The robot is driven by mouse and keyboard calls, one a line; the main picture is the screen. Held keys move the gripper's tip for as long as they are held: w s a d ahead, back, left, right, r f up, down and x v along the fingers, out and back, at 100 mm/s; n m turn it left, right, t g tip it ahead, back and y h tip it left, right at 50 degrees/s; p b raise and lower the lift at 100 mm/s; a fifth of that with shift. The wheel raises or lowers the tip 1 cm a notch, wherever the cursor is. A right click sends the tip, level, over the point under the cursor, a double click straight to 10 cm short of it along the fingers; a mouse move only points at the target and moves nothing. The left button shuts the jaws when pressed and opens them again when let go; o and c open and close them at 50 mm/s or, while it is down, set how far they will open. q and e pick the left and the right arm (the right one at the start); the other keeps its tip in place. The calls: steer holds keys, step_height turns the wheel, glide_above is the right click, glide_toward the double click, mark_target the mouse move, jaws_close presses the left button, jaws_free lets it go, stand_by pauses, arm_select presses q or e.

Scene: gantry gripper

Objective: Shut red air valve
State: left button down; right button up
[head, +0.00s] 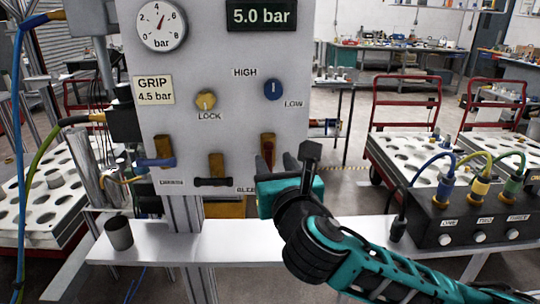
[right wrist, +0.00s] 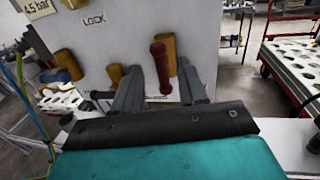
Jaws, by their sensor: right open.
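The red air valve (right wrist: 160,65) has a red handle that stands upright on a yellow-brown body, low on the grey panel (head: 220,120). In the head view only a little of the red handle (head: 268,151) shows, partly hidden by my right gripper (head: 275,165). In the right wrist view the two dark fingers of my right gripper (right wrist: 159,80) are apart, with the red handle between them in the picture. Contact with the handle cannot be told. My left gripper is not in view.
A blue-handled valve (head: 156,163) and a black-handled valve (head: 213,182) sit to the left on the panel. A yellow lock knob (head: 205,99) and a blue knob (head: 273,89) are above. A grey cup (head: 119,234) stands on the shelf (head: 235,243); a black connector box (head: 475,220) is at right.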

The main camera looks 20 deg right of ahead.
mark_target(269, 155)
steer(key=shift+w+d, duration=0.15)
steer(key=shift+w, duration=1.8)
steer(key=shift+c, duration=0.3)
jaws_close()
